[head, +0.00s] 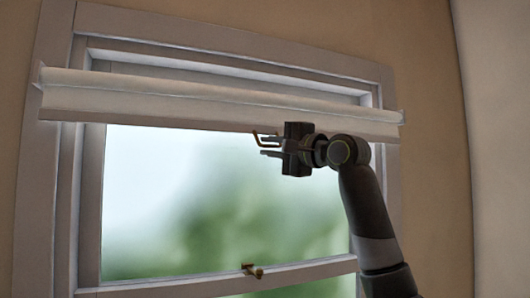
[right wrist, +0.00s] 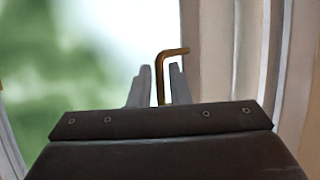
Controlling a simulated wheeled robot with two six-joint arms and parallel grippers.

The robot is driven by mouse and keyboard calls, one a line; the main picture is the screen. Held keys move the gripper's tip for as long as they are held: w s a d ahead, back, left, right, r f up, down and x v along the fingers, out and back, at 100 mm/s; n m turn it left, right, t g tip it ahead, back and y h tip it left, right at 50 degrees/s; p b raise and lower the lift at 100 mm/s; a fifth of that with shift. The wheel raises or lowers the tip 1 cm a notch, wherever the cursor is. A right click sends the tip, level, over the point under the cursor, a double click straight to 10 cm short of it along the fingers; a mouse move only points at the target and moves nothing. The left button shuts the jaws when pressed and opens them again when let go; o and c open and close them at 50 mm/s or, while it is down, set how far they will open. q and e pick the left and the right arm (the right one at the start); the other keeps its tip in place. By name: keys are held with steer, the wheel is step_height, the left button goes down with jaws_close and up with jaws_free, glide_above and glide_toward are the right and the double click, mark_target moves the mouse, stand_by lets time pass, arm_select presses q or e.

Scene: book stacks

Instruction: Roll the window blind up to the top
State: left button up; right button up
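The white window blind (head: 215,103) is a wide strip across the upper part of the window, its lower edge above most of the glass. A thin bent brass rod (head: 256,138) shows just below that edge, right of centre. My right gripper (head: 265,147) is beside the rod, fingers pointing left. In the right wrist view the brass rod (right wrist: 161,75) stands between the two fingertips (right wrist: 160,68), with a narrow gap showing at its side. The fingers look open around it. How the rod joins the blind is hidden. My left gripper is not in view.
The white window frame (head: 52,200) surrounds the glass. A small brass latch (head: 252,270) sits on the lower sash rail. A plain wall (head: 430,130) is at the right. The space in front of the glass on the left is clear.

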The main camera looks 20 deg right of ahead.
steer(key=b+v, duration=0.8)
steer(key=v, duration=0.7)
steer(key=shift+s, duration=0.2)
steer(key=shift+d, duration=0.1)
